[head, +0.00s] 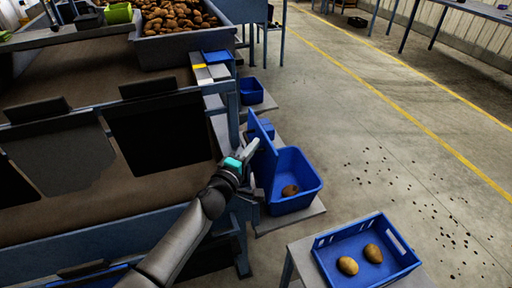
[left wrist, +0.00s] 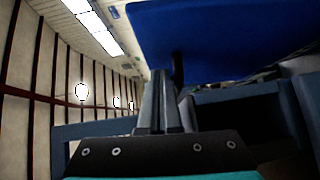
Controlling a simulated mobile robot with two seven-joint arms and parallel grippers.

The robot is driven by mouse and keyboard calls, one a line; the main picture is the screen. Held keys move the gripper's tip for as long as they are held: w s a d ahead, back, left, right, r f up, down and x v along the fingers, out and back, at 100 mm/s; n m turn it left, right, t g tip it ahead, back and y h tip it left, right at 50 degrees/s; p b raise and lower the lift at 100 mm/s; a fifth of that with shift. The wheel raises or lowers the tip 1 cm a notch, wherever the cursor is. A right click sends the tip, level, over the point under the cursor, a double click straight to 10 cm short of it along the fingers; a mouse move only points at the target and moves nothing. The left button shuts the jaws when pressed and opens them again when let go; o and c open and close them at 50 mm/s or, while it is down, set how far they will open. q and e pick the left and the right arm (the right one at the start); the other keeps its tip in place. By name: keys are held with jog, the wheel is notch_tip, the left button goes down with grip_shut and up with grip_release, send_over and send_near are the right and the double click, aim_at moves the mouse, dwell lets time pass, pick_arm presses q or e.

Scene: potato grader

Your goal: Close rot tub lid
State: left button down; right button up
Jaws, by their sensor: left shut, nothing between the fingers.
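The blue rot tub (head: 308,199) stands on a low grey shelf beside the grader, with one brown potato (head: 290,190) inside. Its blue lid (head: 264,158) is open and stands up on the tub's left side. My left gripper (head: 251,147) is shut and empty, at the left, outer side of the lid near its upper part. I cannot tell whether it touches the lid. In the left wrist view the shut fingers (left wrist: 160,100) point toward a large blue panel, the lid (left wrist: 220,35), which fills the upper right. My right gripper is not in view.
A blue crate (head: 329,268) with two potatoes stands on a stand at the front right. A smaller blue bin (head: 251,97) sits behind the tub. The grader's frame (head: 233,120) is close on the left. The concrete floor to the right is open, with scattered dirt bits.

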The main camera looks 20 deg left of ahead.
pick_arm(q)
jog(key=shift+w+d, duration=0.25)
jog(key=shift+d, duration=0.1)
